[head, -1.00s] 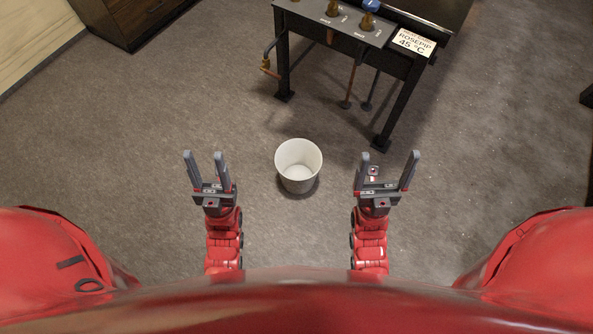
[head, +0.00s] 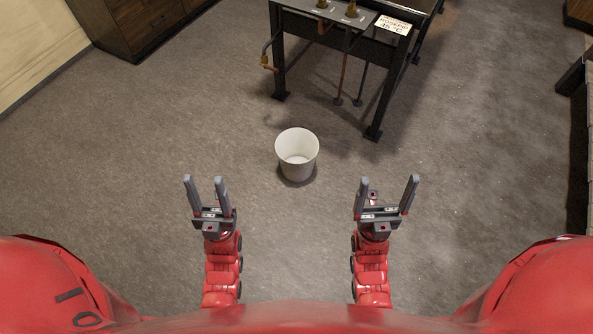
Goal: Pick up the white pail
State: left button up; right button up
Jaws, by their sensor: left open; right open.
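The white pail (head: 297,168) stands upright on the grey floor in the middle of the head view, and its inside looks empty. My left gripper (head: 206,182) is open and empty, to the left of the pail and a little nearer to me. My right gripper (head: 387,184) is open and empty, to the right of the pail and also a little nearer to me. Neither gripper touches the pail.
A dark metal stand (head: 340,50) with pipes, valves and a label (head: 393,25) stands beyond the pail. A brown wooden cabinet (head: 135,22) is at the far left. Dark furniture shows at the right edge. The floor around the pail is clear.

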aim_at(298, 148)
jog(key=i, duration=0.6)
jog(key=i+l+u, duration=0.15)
jog(key=i, duration=0.4)
jog(key=i+l, duration=0.1)
jog(key=i, duration=0.5)
